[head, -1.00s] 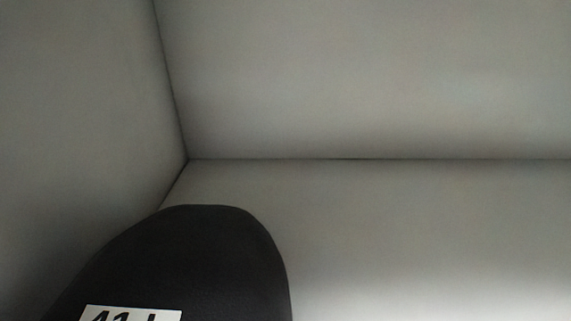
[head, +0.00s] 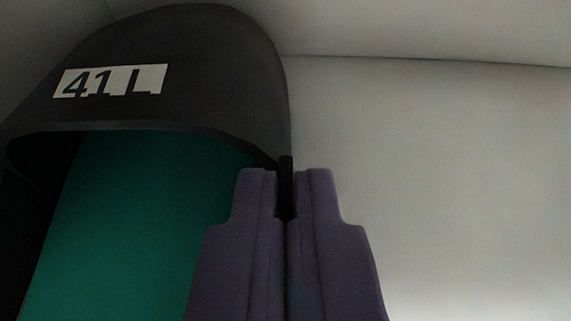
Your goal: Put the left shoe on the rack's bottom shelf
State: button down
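The left shoe (head: 205,60) is black, with a white label reading "41 L" on its toe and a green inside (head: 125,235). It fills the left of the head view, toe toward the top, and its lower part runs out of the picture. My gripper (head: 285,180) has two purple fingers, close together at the right edge of the shoe's opening. The thin dark side wall of the shoe shows between the fingertips, so they are shut on it. The rack's bottom shelf cannot be made out in this view.
A plain grey-white surface (head: 440,170) lies under and right of the shoe, clear of objects. A pale wall (head: 430,25) rises behind it, and another wall stands at the upper left, close to the shoe's toe.

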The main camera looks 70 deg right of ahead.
jog(key=shift+a+f, duration=0.15)
jog(key=shift+f, duration=0.05)
jog(key=c, duration=1.3)
grip_release()
jog(key=shift+f, duration=0.1)
jog(key=shift+a, duration=0.1)
jog(key=shift+s+a+r, duration=0.1)
jog(key=shift+a+r, duration=0.2)
jog(key=v, duration=0.2)
jog(key=p+v, duration=0.1)
jog(key=v, duration=0.3)
jog(key=shift+a+f+p, duration=0.1)
jog(key=shift+f+p, duration=0.25)
jog(key=shift+p, duration=0.05)
jog(key=s+a+p, duration=0.1)
jog(key=s+a, duration=0.1)
jog(key=a, duration=0.8)
jog(key=shift+s, duration=0.3)
